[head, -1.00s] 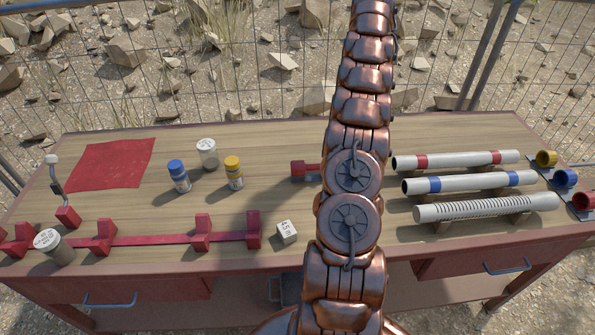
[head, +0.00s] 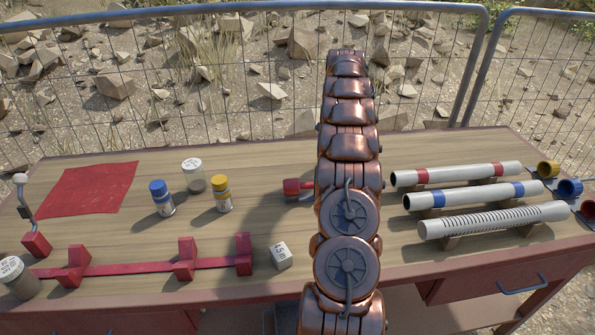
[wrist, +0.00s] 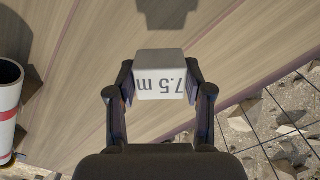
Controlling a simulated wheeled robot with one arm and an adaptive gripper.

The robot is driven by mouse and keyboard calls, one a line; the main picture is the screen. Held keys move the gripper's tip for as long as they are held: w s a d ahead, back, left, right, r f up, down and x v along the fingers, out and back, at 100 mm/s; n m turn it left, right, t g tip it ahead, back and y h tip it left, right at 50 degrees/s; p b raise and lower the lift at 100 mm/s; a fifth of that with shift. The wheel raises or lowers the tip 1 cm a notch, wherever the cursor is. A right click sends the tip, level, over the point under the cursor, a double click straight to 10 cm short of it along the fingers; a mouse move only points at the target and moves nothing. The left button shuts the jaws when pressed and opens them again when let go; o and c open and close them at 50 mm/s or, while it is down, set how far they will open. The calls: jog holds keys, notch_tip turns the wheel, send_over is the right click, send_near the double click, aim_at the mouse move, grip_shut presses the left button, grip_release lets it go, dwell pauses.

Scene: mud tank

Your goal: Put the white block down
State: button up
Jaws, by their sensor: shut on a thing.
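In the wrist view my gripper (wrist: 160,88) is shut on a white block (wrist: 161,66) marked "7.5 m", one finger on each side. The block is above the wooden table, and a dark shadow falls on the boards beyond it. In the head view my arm hides my gripper and the held block. A second white block (head: 281,256), with a different mark, stands on the table at the right end of the red rail.
A red mat (head: 88,190), blue-capped (head: 162,198) and yellow-capped (head: 221,194) bottles and a grey-lidded jar (head: 193,176) stand left. Several pipes (head: 470,197) lie right; one end (wrist: 9,107) shows in the wrist view. A mesh fence (head: 250,75) runs behind the table (head: 270,160).

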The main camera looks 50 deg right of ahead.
jog(key=p, duration=0.3)
send_over(296, 165)
jog(key=shift+a+f, duration=0.1)
jog(key=shift+f, duration=0.5)
jog(key=shift+f+p, duration=0.4)
jog(key=shift+f, duration=1.35)
jog(key=shift+f, duration=0.15)
jog(key=o, duration=1.1)
notch_tip(296, 165, up, 12)
jog(key=b, duration=0.1)
jog(key=shift+b, duration=0.4)
